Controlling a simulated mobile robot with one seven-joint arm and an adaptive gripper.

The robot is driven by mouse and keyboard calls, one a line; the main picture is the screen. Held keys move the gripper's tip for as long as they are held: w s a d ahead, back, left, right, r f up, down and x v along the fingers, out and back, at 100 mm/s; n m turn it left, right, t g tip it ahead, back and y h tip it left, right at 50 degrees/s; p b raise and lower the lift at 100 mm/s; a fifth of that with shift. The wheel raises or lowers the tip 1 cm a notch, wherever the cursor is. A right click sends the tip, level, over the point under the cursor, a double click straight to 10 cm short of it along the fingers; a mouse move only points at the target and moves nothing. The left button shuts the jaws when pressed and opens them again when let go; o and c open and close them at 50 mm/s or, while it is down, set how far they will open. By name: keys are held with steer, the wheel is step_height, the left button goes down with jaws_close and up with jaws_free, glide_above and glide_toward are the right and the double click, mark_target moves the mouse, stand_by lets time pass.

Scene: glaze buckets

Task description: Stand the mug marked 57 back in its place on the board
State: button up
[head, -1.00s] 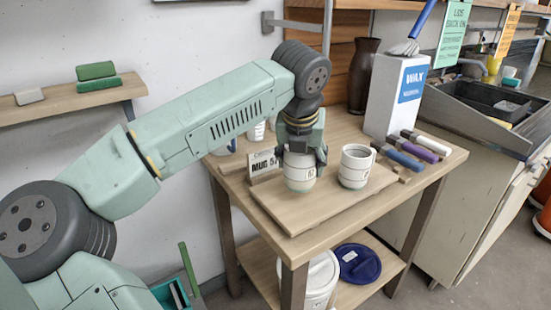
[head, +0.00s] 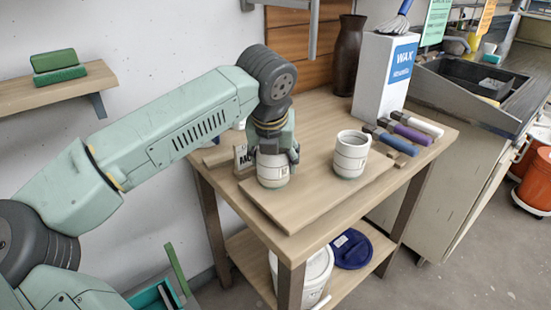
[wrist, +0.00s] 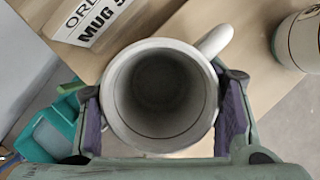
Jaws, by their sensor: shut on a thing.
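My gripper (head: 276,152) is shut on a pale mug (head: 272,172), with a finger on each side of its body. The mug is upright, over the left part of the wooden board (head: 300,215); I cannot tell whether its base touches the board. In the wrist view I look down into the empty mug (wrist: 160,95), its handle at the upper right. A number on its side is too small to read. A card (wrist: 95,20) reading "MUG 5", its end cut off, stands behind it. A second pale mug (head: 350,155) stands on the board to the right.
Tools with blue, purple and white handles (head: 405,138) lie to the board's right. A white wax box (head: 386,80) and a dark vase (head: 346,55) stand behind.

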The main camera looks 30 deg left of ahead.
steer(key=shift+s+r, duration=0.1)
steer(key=shift+r, duration=0.1)
steer(key=shift+f, duration=0.15)
steer(key=shift+f, duration=0.1)
steer(key=o, duration=1.4)
